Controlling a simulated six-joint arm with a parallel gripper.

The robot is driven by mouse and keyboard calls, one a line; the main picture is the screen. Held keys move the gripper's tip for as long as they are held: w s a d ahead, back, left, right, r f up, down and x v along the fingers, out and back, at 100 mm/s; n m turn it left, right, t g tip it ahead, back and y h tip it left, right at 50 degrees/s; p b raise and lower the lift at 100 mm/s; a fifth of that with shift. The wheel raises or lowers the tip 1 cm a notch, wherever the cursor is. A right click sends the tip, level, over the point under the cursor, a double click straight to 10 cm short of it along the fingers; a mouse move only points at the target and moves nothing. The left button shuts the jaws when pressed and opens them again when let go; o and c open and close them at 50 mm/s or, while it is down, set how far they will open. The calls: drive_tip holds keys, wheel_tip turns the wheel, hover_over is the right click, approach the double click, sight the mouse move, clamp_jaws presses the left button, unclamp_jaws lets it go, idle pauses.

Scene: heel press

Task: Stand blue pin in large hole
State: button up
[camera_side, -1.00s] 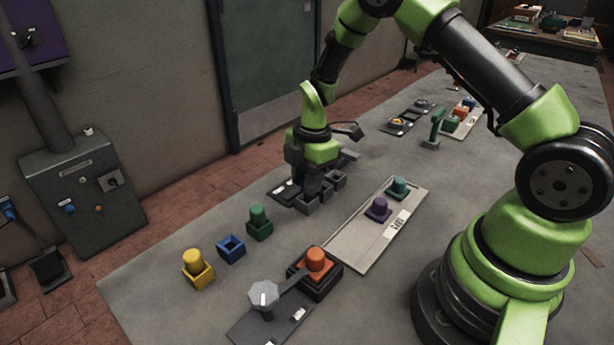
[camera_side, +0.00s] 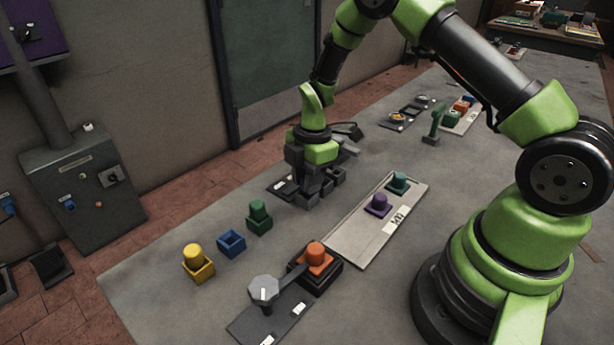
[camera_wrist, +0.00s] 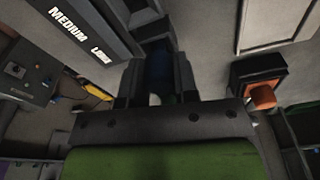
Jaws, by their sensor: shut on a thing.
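My gripper (camera_side: 307,196) is low over the row of grey square sockets (camera_side: 336,172) on a dark plate, in the side view. In the wrist view my gripper (camera_wrist: 158,75) is shut on the blue pin (camera_wrist: 158,66), which shows dark between the fingers. The plate with the words MEDIUM and LARGE (camera_wrist: 70,20) lies at the upper left of the wrist view. The fingers hide the pin in the side view. The pin's lower end and the large hole under it are hidden, so I cannot tell whether the pin is in the hole.
An empty blue socket (camera_side: 231,243) stands between a green pin (camera_side: 258,211) and a yellow pin (camera_side: 192,257) in their sockets. An orange pin (camera_side: 316,253) stands in a dark block at the front. A pale board (camera_side: 350,240) carries a purple pin (camera_side: 378,202) and a teal pin (camera_side: 399,180).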

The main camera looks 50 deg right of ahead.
drive_tip(key=shift+f, duration=0.5)
drive_tip(key=o, duration=1)
drive_tip(key=r, duration=0.6)
drive_tip(key=d+r, duration=0.1)
drive_tip(key=r, duration=0.3)
drive_tip(key=shift+s, duration=0.1)
